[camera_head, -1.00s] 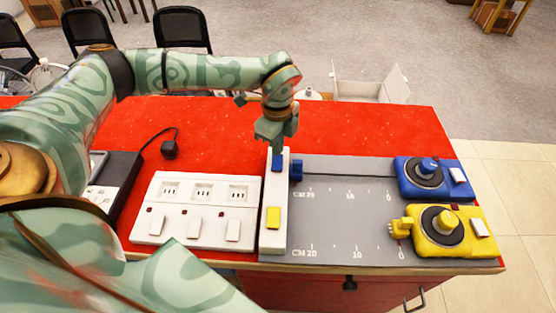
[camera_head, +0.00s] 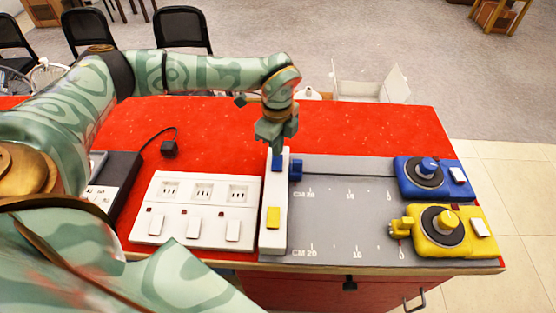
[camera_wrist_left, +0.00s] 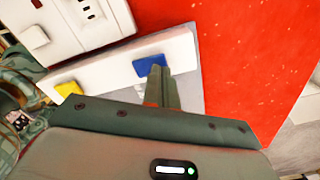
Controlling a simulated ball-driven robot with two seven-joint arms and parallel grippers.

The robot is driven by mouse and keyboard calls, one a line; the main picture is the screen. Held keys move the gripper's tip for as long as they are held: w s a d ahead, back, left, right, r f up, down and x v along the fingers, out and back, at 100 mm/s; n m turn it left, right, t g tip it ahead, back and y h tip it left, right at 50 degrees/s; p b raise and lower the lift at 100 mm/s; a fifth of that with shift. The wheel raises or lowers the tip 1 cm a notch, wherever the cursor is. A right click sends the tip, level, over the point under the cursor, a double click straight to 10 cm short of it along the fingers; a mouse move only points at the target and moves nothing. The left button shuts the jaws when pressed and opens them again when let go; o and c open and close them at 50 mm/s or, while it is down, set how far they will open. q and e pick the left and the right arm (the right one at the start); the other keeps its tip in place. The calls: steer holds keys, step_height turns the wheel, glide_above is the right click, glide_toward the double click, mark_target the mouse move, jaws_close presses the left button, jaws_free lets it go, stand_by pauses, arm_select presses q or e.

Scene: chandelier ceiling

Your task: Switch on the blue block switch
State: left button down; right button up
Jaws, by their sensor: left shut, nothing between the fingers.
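A white block (camera_head: 273,240) stands on the left edge of the grey board. It carries a blue switch (camera_head: 278,167) at its far end and a yellow switch (camera_head: 273,218) at its near end. My left gripper (camera_head: 277,152) is shut and empty, pointing down at the blue switch. In the left wrist view the closed fingers (camera_wrist_left: 161,88) overlap the edge of the blue switch (camera_wrist_left: 149,66); whether they touch it I cannot tell. The yellow switch (camera_wrist_left: 68,89) is clear of them. My right gripper is not in view.
A white socket strip (camera_head: 196,208) with several switches lies left of the block. A blue dial unit (camera_head: 405,187) and a yellow dial unit (camera_head: 465,247) sit on the right. The grey board (camera_head: 345,215) between is mostly bare. The red tabletop (camera_head: 370,125) is clear behind it.

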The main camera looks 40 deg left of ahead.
arm_select(q)
steer(key=shift+f+b, duration=0.3)
steer(key=shift+f, duration=0.5)
step_height(320, 180, up, 7)
steer(key=p, duration=0.6)
steer(key=shift+r, duration=0.15)
stand_by(0.4)
